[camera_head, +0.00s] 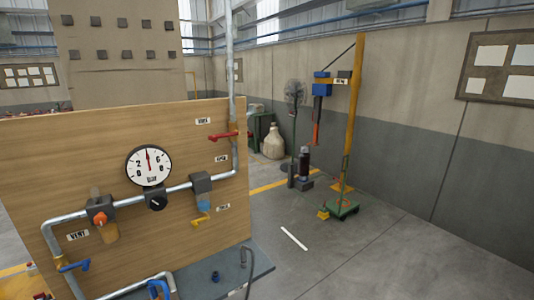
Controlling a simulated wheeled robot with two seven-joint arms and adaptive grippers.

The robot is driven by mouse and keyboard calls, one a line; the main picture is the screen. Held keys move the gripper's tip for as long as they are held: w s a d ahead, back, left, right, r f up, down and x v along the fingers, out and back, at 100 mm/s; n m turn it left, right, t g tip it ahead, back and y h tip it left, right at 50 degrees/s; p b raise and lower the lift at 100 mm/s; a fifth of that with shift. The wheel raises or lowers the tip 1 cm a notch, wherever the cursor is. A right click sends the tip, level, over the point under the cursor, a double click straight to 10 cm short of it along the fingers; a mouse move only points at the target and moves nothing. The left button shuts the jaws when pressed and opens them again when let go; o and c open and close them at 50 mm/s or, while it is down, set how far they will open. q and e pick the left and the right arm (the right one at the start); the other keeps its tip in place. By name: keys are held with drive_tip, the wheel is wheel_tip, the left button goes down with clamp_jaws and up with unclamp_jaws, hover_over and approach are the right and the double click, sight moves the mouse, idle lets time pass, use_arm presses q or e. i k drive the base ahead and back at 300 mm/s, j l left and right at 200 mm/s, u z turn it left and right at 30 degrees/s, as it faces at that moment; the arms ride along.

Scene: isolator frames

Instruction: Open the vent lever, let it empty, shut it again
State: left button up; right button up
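A label reading VENT (78,236) is on the wooden board (60,160) at the left. Just below it, a blue lever (73,265) sits on the left-hand downpipe, pointing right and nearly level. A round white gauge (148,166) is mounted on the board; its red needle points almost straight up. A red lever (222,136) lies across the upright pipe at the right. A small yellow lever (201,220) hangs under a bluish bowl (203,206). Neither of my grippers shows in this view.
An orange knob (100,218) and a black knob (157,203) sit along the pipe. A grey shelf (240,274) juts out below the board, with a small dark blue part (214,276) on it. Another blue handle (158,289) is at the bottom edge.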

sight(61, 269)
drive_tip(key=u, duration=1.6)
